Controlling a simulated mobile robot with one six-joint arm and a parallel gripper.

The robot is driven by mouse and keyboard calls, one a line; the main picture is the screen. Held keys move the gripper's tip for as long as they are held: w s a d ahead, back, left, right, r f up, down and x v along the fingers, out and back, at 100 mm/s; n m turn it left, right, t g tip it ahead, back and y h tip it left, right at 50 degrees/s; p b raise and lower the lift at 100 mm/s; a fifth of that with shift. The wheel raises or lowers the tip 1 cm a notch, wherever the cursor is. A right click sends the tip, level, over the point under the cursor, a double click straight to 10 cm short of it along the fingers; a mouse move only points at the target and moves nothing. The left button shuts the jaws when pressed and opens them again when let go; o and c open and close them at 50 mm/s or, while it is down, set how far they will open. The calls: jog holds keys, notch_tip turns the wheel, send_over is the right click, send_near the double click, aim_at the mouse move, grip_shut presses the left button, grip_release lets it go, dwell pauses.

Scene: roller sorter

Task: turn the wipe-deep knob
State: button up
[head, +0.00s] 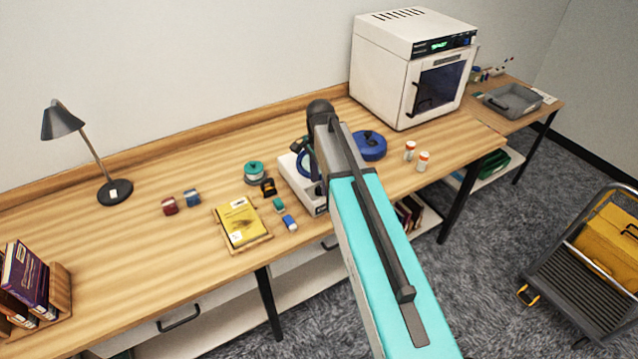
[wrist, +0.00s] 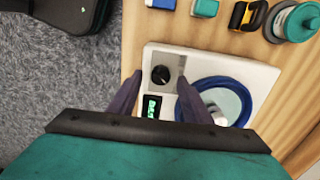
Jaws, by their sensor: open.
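The white device (wrist: 218,67) lies under my gripper in the wrist view, with a black round knob (wrist: 160,75), a small green-lit display (wrist: 152,105) and a blue ring around a pale hub (wrist: 222,97). The knob is the only one I see on it; its label cannot be read. My gripper (wrist: 158,82) is open, with one dark finger on each side of the knob in the picture. I cannot tell how far above the knob the fingertips are. In the head view the white device (head: 296,184) is partly hidden by my arm.
Behind to the right are a blue round thing (head: 369,146), two orange-capped bottles (head: 409,151) and a white oven-like box (head: 400,60).

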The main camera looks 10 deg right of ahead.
jog(key=shift+f, duration=1)
